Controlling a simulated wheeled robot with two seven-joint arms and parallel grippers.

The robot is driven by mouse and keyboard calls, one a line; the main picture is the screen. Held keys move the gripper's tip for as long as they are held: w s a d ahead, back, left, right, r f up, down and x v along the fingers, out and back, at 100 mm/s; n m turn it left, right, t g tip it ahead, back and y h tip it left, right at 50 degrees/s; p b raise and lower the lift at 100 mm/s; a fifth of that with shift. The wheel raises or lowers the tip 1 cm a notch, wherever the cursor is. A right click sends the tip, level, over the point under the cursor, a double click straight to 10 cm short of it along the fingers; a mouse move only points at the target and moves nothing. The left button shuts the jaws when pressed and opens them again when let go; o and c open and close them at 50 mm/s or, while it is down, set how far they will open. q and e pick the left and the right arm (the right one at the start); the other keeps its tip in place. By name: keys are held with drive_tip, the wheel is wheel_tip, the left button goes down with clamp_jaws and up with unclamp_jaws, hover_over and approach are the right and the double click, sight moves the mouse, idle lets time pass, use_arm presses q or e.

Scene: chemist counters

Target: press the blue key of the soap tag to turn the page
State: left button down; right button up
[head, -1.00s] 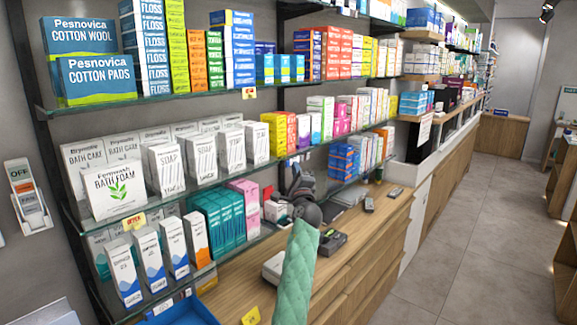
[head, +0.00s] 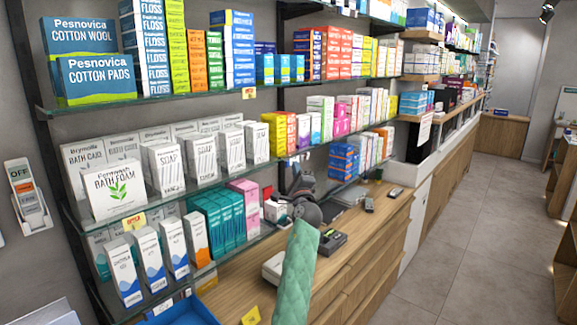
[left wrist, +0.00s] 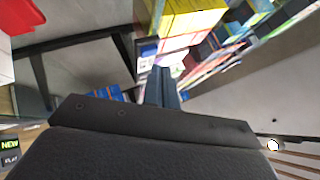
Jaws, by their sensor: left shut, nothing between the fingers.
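Several white SOAP boxes (head: 202,160) stand on the middle glass shelf in the head view. My left gripper (head: 305,170) is shut and empty, beyond the green quilted sleeve, near that shelf's edge to the right of the soap boxes. In the left wrist view its dark fingers (left wrist: 163,86) point up toward small pale tags (left wrist: 172,60) below yellow boxes. These are too small to read, and I cannot pick out the soap tag or its blue key. I cannot tell whether the fingertips touch anything. My right gripper is not in view.
A wooden counter (head: 245,292) runs below the shelves, with a card terminal (head: 331,241) on it. A yellow OFFER tag (head: 134,221) hangs on the shelf edge below the bath foam. A blue tray (head: 182,312) is at the front. The aisle floor (head: 455,250) is clear.

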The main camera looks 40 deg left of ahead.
use_arm(q)
drive_tip(key=shift+a, duration=0.1)
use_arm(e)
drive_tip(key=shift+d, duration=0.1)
use_arm(q)
drive_tip(key=shift+a, duration=0.35)
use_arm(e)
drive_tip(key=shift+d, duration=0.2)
use_arm(q)
drive_tip(key=shift+a, duration=0.25)
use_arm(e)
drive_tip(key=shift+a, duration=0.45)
use_arm(q)
drive_tip(key=shift+a, duration=0.2)
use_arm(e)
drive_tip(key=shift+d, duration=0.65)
use_arm(q)
drive_tip(key=shift+d, duration=0.1)
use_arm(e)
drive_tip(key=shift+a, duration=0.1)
use_arm(q)
drive_tip(key=shift+d, duration=0.75)
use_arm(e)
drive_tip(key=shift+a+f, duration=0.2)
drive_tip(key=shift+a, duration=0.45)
